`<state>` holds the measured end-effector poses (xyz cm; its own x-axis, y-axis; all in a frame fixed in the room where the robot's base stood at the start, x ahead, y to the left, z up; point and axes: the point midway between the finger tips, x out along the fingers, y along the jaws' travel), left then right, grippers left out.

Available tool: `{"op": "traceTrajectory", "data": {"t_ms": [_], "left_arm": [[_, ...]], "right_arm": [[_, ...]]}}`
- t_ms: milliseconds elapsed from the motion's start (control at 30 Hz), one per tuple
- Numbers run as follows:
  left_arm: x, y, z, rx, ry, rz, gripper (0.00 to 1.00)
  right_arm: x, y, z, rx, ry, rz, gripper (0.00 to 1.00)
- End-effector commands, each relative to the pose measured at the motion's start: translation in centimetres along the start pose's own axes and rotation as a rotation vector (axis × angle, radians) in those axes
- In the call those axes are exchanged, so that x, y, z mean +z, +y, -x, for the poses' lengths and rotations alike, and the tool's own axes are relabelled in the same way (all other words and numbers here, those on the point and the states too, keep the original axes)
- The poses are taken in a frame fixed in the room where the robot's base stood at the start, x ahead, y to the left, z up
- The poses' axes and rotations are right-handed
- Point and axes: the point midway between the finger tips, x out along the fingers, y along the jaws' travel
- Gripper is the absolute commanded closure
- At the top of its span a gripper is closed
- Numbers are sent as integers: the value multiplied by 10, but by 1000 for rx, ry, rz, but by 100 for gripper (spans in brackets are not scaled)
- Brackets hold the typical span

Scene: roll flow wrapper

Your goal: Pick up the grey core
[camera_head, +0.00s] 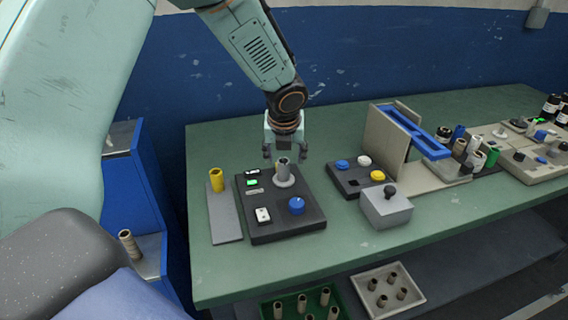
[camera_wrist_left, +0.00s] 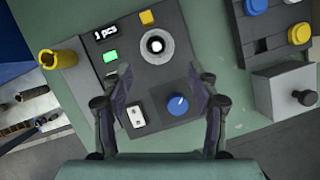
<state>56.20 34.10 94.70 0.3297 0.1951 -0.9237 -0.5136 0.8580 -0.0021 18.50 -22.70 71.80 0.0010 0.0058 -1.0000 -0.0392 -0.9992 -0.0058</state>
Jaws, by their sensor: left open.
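The grey core (camera_head: 282,168) stands upright on a round pale base on the dark control panel (camera_head: 262,226). My right gripper is in neither view.
A yellow core (camera_head: 217,180) stands on a grey plate left of the panel. The panel has a blue knob (camera_head: 297,205). A button box (camera_head: 352,180) and a grey box (camera_head: 386,207) stand to the right. Trays of brown cores (camera_head: 390,290) sit below the table's front edge.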

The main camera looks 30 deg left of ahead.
Motion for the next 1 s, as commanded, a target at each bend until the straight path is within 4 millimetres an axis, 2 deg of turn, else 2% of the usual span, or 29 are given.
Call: {"op": "traceTrajectory", "data": {"t_ms": [133,233,467,733,1000], "left_arm": [[-4,0,-1,1,1,-2,40],[-6,0,-9,1,2,-2,40],[-6,1,-34,0,1,0,40],[-2,4,-71,1,2,-1,40],[1,4,-77,0,0,-1,40]], "right_arm": [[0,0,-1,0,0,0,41],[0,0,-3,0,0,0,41],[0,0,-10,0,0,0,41],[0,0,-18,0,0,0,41],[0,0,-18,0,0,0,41]]}}
